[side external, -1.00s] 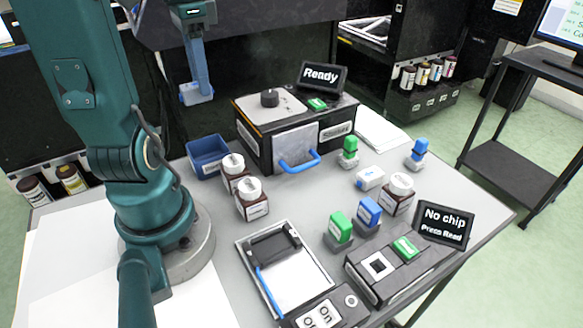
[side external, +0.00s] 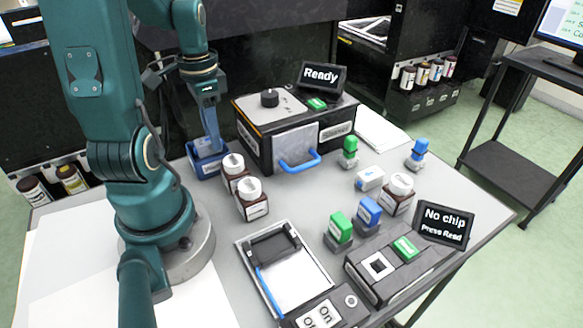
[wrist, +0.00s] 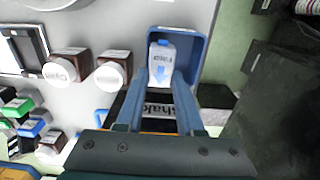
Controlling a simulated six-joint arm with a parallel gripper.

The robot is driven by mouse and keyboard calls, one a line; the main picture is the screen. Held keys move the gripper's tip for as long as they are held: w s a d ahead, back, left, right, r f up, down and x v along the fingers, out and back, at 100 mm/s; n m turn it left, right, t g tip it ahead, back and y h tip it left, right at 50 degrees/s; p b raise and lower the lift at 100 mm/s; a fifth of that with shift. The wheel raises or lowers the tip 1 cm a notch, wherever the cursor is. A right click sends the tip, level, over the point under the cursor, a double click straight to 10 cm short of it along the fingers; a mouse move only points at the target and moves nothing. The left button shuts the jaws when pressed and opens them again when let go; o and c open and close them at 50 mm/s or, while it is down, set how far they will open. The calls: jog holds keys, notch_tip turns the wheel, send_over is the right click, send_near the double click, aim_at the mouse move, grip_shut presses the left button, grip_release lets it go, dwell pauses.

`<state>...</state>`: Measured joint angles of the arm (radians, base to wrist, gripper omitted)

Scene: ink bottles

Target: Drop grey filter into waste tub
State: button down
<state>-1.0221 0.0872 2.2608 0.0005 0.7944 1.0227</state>
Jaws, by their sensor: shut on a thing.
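The blue waste tub (side external: 194,163) stands on the table beside the brown bottles, left of the black shaker. It also shows in the wrist view (wrist: 197,48). My gripper (side external: 208,146) points down into the mouth of the tub. In the wrist view its fingers (wrist: 163,80) are shut on a light grey filter (wrist: 161,57) with a blue arrow. The filter is within the outline of the tub there; I cannot tell whether it touches the floor. In the side view the tub and fingers hide most of the filter.
Two brown bottles with white caps (side external: 233,163) (side external: 249,190) stand close to the tub. The black shaker (side external: 262,135) with its "Ready" display is to the right. A second white filter-like block (side external: 369,179) lies farther right. A tray (side external: 296,287) is in front.

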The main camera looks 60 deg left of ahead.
jog(key=shift+f, duration=0.35)
jog(key=shift+c, duration=2.3)
grip_release()
jog(key=shift+r, duration=0.1)
jog(key=shift+r, duration=2.5)
